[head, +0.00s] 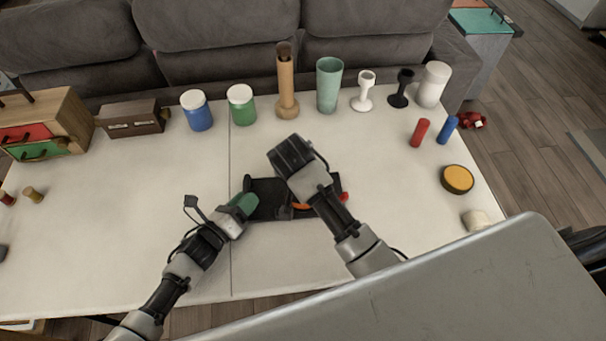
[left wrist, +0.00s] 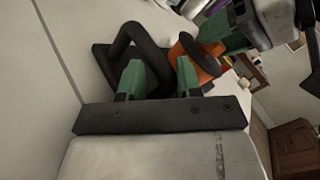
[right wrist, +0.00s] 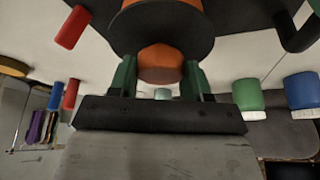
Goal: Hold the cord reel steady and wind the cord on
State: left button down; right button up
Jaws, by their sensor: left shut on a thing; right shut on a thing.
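The cord reel has a black base (head: 265,186), a black loop handle (left wrist: 122,45) and an orange drum (head: 301,207), partly hidden under my right arm. My left gripper (head: 246,203) is at the reel's left side; its green fingers are shut on the black handle, as the left wrist view (left wrist: 160,80) also shows. In the right wrist view, my right gripper (right wrist: 160,76) is shut on an orange knob (right wrist: 160,60) in front of the reel's black disc (right wrist: 190,28). In the head view its fingers are hidden. I cannot make out loose cord.
A red piece (right wrist: 72,27) sticks out beside the reel. Blue jar (head: 197,112), green jar (head: 242,105), wooden holder (head: 286,90) and several cups stand along the back. Red (head: 420,132) and blue cylinders (head: 447,130) stand right.

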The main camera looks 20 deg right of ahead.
pick_arm(q)
jog(key=shift+f, duration=0.1)
dwell(0.4)
pick_arm(e)
jog(key=o, duration=0.9)
jog(key=v, duration=0.7)
jog(key=shift+r, duration=0.2)
pick_arm(q)
jog(key=c, duration=0.8)
grip_release()
jog(key=shift+o, duration=0.6)
pick_arm(e)
jog(key=shift+s, duration=0.1)
